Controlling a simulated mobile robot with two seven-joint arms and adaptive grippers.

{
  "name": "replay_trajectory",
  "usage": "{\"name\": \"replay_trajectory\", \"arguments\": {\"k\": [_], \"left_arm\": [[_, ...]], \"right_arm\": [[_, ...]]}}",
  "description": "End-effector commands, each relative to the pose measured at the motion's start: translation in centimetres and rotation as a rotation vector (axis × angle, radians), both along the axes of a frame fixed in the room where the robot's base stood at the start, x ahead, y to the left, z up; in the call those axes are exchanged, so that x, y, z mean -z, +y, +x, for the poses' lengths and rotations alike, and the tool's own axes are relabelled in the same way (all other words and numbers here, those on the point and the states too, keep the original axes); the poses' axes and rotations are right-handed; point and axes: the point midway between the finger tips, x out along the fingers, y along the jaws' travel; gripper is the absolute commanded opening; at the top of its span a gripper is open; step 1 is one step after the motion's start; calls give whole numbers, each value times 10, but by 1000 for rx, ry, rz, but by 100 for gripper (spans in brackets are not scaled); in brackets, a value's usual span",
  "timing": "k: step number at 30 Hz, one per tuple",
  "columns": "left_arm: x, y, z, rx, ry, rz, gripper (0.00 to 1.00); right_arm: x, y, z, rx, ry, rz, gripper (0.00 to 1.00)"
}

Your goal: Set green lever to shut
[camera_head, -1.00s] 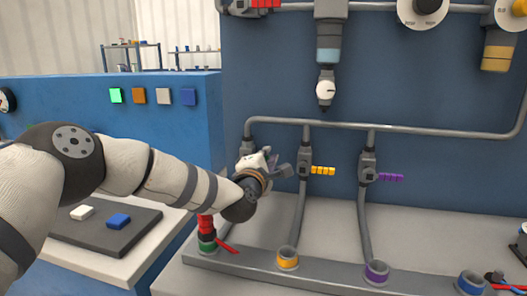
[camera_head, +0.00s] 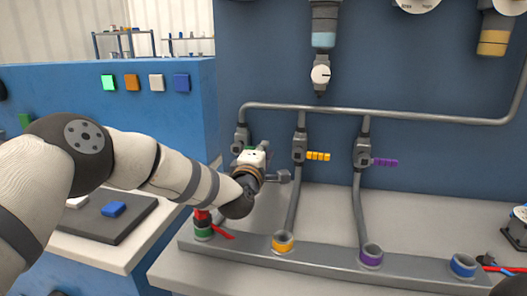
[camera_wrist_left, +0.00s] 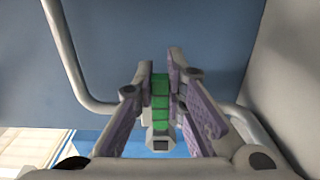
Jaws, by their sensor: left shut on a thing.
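The green lever (camera_wrist_left: 160,103) shows in the left wrist view as a segmented green bar. It lies between the two purple-padded fingers of my left gripper (camera_wrist_left: 161,85), which is shut on it. A grey valve body (camera_wrist_left: 160,141) shows at the lower end of the lever. In the head view my left gripper (camera_head: 275,174) is just right of and below the leftmost valve (camera_head: 241,138). There the gripper hides most of the lever, so I cannot tell its exact angle.
A yellow lever (camera_head: 318,156) and a purple lever (camera_head: 386,162) point right from neighbouring valves. A grey pipe (camera_head: 380,114) runs above. Below are green (camera_head: 203,234), yellow (camera_head: 283,243), purple (camera_head: 371,256) and blue (camera_head: 463,266) ringed sockets. A red piece stands in the green socket.

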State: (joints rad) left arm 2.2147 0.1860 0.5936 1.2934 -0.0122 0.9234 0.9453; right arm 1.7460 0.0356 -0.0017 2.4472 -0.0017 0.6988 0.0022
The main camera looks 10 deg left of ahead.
Motion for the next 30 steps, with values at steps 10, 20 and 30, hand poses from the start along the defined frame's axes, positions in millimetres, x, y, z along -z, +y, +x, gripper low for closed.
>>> {"name": "replay_trajectory", "arguments": {"k": [10, 20, 30], "left_arm": [[1, 1, 0, -2, 1, 3, 32], [1, 1, -8, 0, 3, 1, 32], [1, 4, -91, 0, 3, 1, 32]], "right_arm": [[0, 0, 0, 0, 0, 0, 40], [0, 0, 0, 0, 0, 0, 40], [0, 0, 0, 0, 0, 0, 40]]}}
